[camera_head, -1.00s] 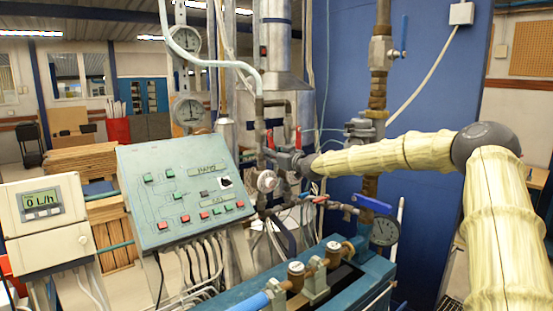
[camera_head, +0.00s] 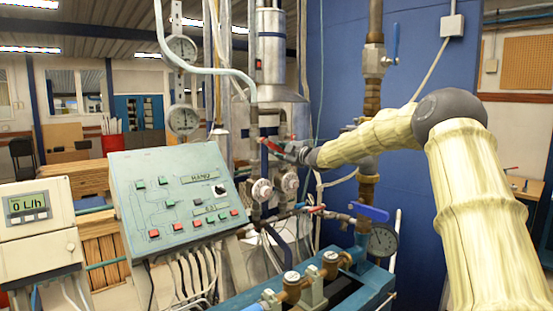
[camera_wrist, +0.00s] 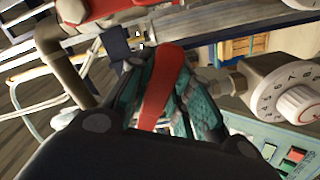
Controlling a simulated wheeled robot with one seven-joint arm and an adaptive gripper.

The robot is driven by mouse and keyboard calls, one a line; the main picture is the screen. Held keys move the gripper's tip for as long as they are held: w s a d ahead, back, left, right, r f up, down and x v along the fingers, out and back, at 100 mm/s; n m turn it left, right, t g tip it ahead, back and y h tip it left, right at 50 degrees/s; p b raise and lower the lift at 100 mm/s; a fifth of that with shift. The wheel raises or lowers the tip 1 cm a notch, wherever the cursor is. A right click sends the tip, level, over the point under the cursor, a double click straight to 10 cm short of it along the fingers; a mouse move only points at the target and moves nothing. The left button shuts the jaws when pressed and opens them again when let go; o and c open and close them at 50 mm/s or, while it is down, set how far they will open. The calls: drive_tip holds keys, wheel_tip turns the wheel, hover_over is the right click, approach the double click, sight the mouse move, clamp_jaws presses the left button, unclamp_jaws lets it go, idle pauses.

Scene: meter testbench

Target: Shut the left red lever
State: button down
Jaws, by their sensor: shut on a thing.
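The left red lever (camera_head: 272,147) slants up and to the left in the head view, at the pipework beside the metal cylinder. My gripper (camera_head: 289,151) is at its right and mostly hides its lower end. In the wrist view, the red lever (camera_wrist: 163,88) lies between the dark and teal fingers of my gripper (camera_wrist: 160,98), which are shut on it. A second red part (camera_wrist: 100,12) crosses the top of the wrist view; I cannot tell whether it is the other lever.
A white numbered dial (camera_wrist: 298,103) is close at the right of my fingers. The green control panel (camera_head: 180,200) stands at the left below, with a pressure gauge (camera_head: 381,241) and blue handle (camera_head: 370,212) at the lower right. Pipes crowd the lever.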

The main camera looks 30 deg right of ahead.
drive_tip(key=shift+d+r+n+b, duration=0.35)
drive_tip(key=shift+r+n+b, duration=0.3)
drive_tip(key=shift+n, duration=0.55)
drive_tip(key=shift+r, duration=0.2)
drive_tip(key=c, duration=1.3)
unclamp_jaws()
drive_tip(key=shift+o, duration=0.2)
drive_tip(key=shift+d+f, duration=0.1)
drive_tip(key=s+d, duration=0.1)
drive_tip(key=s, duration=0.6)
drive_tip(key=shift+s, duration=0.2)
drive_tip(key=shift+d, duration=0.15)
drive_tip(key=shift+f, duration=0.1)
